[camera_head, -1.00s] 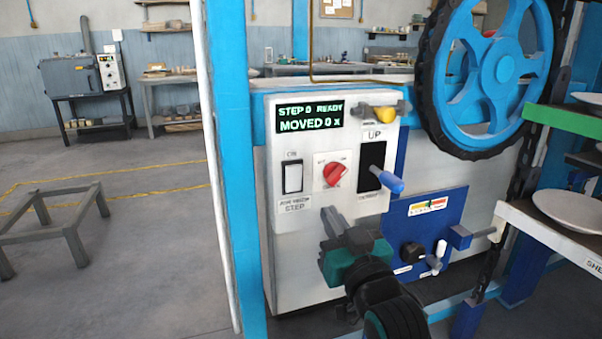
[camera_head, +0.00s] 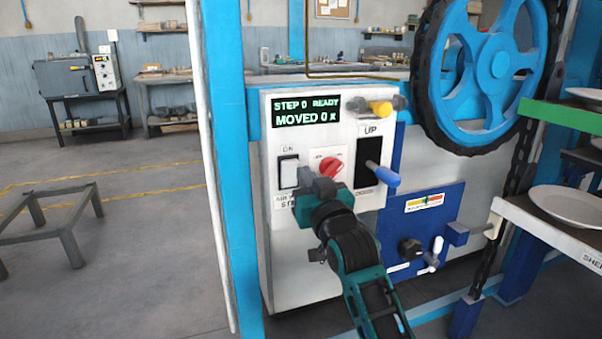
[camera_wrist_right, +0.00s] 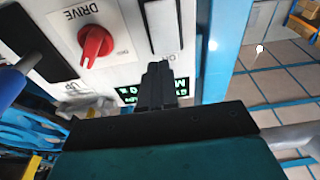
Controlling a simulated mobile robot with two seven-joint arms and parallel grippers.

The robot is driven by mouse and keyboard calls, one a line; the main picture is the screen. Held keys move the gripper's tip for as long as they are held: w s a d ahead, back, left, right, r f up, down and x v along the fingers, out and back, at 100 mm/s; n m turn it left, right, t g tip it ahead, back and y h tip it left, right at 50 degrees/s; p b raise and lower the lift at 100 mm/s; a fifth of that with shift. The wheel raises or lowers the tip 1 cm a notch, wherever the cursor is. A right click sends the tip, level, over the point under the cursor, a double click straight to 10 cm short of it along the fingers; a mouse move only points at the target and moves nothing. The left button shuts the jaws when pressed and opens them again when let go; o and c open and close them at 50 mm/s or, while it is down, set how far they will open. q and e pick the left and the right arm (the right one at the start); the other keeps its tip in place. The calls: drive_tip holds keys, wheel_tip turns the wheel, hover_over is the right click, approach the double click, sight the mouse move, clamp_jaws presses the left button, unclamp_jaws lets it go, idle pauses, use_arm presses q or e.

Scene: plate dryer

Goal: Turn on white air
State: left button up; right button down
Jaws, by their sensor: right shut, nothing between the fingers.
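The white rocker switch (camera_head: 288,172) sits in a dark frame at the left of the white control panel (camera_head: 268,147), with ON printed above it and a partly covered label reading AIR below. In the right wrist view the white switch (camera_wrist_right: 163,24) appears upside down, just beyond the fingertips. My right gripper (camera_head: 309,178) is shut and empty, in front of the panel just right of and below the switch. In the right wrist view its fingers (camera_wrist_right: 156,75) point toward the switch; I cannot tell if they touch it. My left gripper is not in view.
A red DRIVE knob (camera_head: 330,168) is close right of the switch; it also shows in the right wrist view (camera_wrist_right: 95,42). A blue-handled lever (camera_head: 383,175) stands further right. The display (camera_head: 306,110) above reads STEP 0 READY, MOVED 0. A blue post (camera_head: 228,170) is left.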

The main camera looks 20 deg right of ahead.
sight(296, 162)
drive_tip(key=shift+w+a+r, duration=0.1)
drive_tip(key=shift+w+r, duration=0.05)
drive_tip(key=shift+w, duration=0.65)
drive_tip(key=shift+w+r, duration=0.1)
drive_tip(key=shift+w, duration=0.7)
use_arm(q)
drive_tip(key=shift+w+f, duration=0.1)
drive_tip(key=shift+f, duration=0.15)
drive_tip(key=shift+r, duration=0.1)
use_arm(e)
drive_tip(key=shift+r, duration=0.1)
drive_tip(key=p, duration=0.1)
drive_tip(key=r+g+p, duration=0.1)
drive_tip(key=p, duration=0.1)
drive_tip(key=shift+w, duration=0.25)
drive_tip(key=shift+w+p, duration=0.1)
drive_tip(key=shift+p, duration=0.65)
drive_tip(key=shift+f+g, duration=0.3)
drive_tip(key=shift+f, duration=0.15)
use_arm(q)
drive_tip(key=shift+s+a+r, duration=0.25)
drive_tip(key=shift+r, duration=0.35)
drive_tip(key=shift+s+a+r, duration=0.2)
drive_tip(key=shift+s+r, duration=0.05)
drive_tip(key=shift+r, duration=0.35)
